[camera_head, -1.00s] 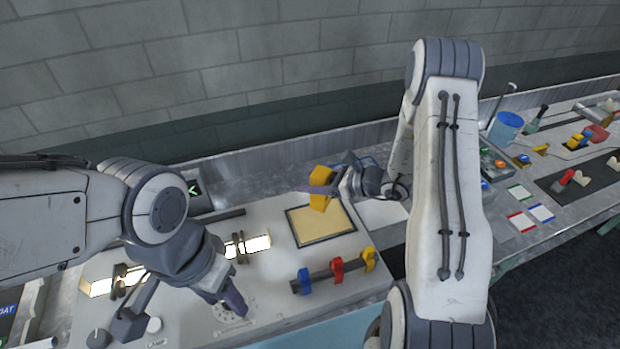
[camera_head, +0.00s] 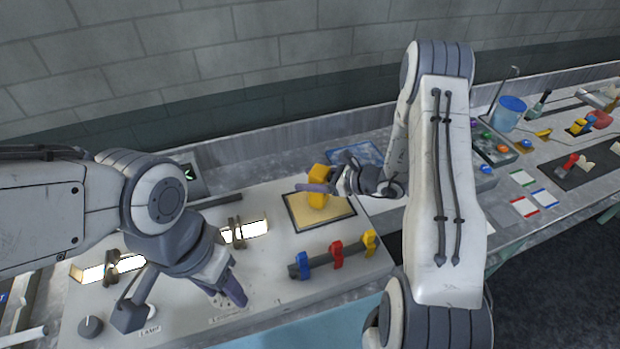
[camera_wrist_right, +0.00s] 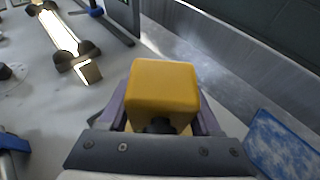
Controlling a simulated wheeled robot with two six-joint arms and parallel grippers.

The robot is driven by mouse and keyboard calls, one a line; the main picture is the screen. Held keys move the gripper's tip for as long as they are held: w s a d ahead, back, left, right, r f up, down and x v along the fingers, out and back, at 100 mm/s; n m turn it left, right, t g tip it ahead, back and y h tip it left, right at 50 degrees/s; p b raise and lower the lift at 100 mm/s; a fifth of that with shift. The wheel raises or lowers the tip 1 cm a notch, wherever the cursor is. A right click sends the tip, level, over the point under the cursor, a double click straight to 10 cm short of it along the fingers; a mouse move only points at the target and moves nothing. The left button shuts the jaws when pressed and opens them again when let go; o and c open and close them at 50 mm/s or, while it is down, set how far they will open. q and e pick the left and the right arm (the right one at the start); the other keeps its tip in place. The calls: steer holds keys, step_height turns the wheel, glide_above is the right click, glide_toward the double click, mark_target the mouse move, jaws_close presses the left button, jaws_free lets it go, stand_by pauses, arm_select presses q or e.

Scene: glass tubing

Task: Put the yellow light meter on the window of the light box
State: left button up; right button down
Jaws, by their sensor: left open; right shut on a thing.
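The yellow light meter (camera_head: 318,188), a block, is held in my right gripper (camera_head: 325,188); it also shows in the right wrist view (camera_wrist_right: 164,90) between the purple fingers. It is over or on the framed tan square (camera_head: 338,214) of the pale light box (camera_head: 265,272); I cannot tell whether it touches. The light box also has bright lit strips (camera_head: 255,229) with dark clamps, partly hidden behind my left arm. I cannot tell which lit or framed area is the window. My left gripper (camera_head: 229,293) is open and empty above the box's front.
A rail with blue, red and yellow clips (camera_head: 336,255) stands right of my left gripper. A knob (camera_head: 91,327) is at the box's front left. A blue mottled pad (camera_head: 354,152) lies behind my right gripper. A blue cup (camera_head: 509,112) and tools are far right.

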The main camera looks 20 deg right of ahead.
steer(key=shift+f+b, duration=0.35)
steer(key=shift+b, duration=0.05)
jaws_free()
